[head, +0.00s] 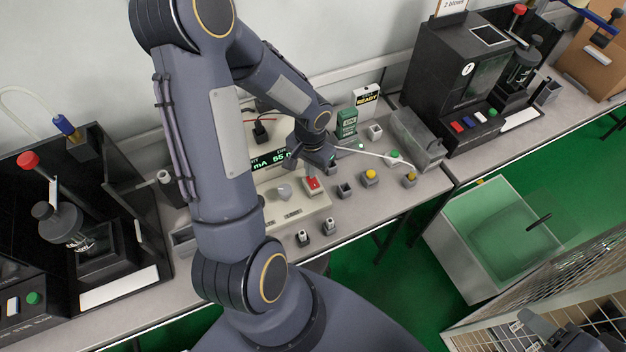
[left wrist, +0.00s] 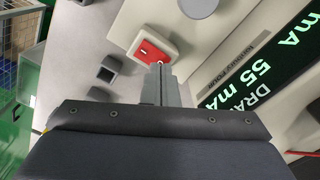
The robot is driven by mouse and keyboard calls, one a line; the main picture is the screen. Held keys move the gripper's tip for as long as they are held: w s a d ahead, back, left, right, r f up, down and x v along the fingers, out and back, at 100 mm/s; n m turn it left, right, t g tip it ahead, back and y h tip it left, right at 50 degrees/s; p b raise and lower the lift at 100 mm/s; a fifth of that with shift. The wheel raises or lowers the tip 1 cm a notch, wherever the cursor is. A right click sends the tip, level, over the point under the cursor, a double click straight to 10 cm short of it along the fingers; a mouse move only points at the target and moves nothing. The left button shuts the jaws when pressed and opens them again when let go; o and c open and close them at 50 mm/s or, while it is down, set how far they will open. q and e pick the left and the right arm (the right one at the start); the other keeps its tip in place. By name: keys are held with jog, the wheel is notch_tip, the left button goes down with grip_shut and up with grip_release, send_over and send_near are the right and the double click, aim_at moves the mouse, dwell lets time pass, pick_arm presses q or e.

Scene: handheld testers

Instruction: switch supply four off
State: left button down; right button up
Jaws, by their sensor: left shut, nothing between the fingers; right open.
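A beige supply (head: 300,205) stands on the bench, partly hidden behind my left arm. Its lit green display (head: 268,160) reads 55 mA, also in the left wrist view (left wrist: 262,72). A red rocker switch (head: 313,184) sits in a pale frame on the supply; it shows in the left wrist view (left wrist: 150,52). I cannot tell which side is pressed. My left gripper (head: 322,168) is shut and empty, its fingertips (left wrist: 158,66) at the switch's edge; contact is unclear. My right gripper (head: 545,325) is open at the bottom right.
A grey knob (head: 284,191) is on the supply. Small grey holders and a yellow button (head: 370,176) stand to the right, with a white-handled tool (head: 385,156) behind. A green-tinted tub (head: 490,240) stands below.

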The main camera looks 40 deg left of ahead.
pick_arm(q)
jog(key=shift+f+b, duration=0.75)
jog(key=shift+f, duration=0.05)
jog(key=shift+r, duration=0.1)
jog(key=shift+r+p, duration=2.7)
jog(key=shift+r, duration=0.85)
jog(key=shift+f, duration=0.1)
jog(key=s+d+r+t+h, duration=0.1)
jog(key=s+d+r+t, duration=0.1)
jog(key=r, duration=0.4)
jog(key=s+d+r+t+h, duration=0.1)
jog(key=s+d+r, duration=0.4)
jog(key=s+r, duration=0.1)
jog(key=s+d+r+n+t+h, duration=0.1)
jog(key=s+d+r+t, duration=0.1)
jog(key=s+r, duration=0.3)
jog(key=shift+s+d+r+t+h, duration=0.15)
jog(key=shift+d+r+t+h, duration=0.2)
jog(key=shift+d+r, duration=0.35)
